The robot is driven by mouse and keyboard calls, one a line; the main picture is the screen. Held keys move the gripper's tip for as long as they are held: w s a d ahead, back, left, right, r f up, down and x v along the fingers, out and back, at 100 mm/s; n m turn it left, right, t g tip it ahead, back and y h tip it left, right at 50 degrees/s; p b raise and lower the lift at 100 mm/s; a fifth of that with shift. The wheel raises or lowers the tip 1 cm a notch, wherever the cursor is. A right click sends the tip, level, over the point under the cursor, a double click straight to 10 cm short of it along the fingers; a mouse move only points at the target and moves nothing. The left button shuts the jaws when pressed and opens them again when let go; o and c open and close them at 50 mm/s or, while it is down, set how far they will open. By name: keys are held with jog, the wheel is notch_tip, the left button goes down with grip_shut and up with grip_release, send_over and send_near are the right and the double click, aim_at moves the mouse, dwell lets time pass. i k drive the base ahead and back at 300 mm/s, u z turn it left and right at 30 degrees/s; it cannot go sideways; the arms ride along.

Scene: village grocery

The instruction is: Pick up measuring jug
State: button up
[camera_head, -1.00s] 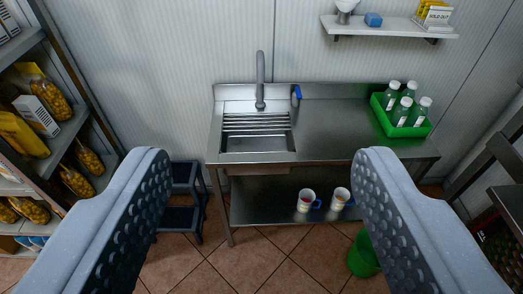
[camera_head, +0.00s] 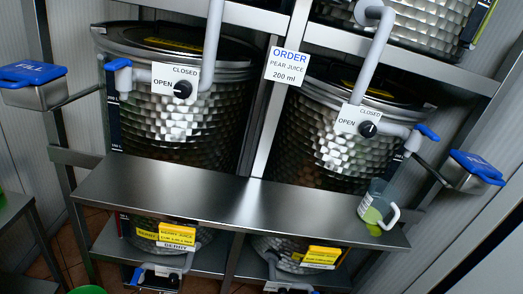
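The measuring jug (camera_head: 377,203) is a small clear vessel with a white handle on its right side and something green in its lower part. It stands near the right end of a steel shelf (camera_head: 230,196), in front of the right-hand steel tank (camera_head: 335,135). The picture is tilted, so the jug looks slanted. My gripper is not seen in this view, so its distance from the jug cannot be told.
A left tank (camera_head: 180,110) stands behind the shelf; both have taps and labels reading CLOSED and OPEN. An order sign (camera_head: 287,67) reads pear juice, 200 ml. Boxes marked FILL jut out at left (camera_head: 35,85) and right (camera_head: 474,172). Labelled tanks sit below the shelf.

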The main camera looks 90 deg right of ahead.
aim_at(381, 197)
jog(key=z, duration=3)
jog(key=k, duration=0.9)
jog(key=i, duration=0.9)
jog(key=u, duration=0.05)
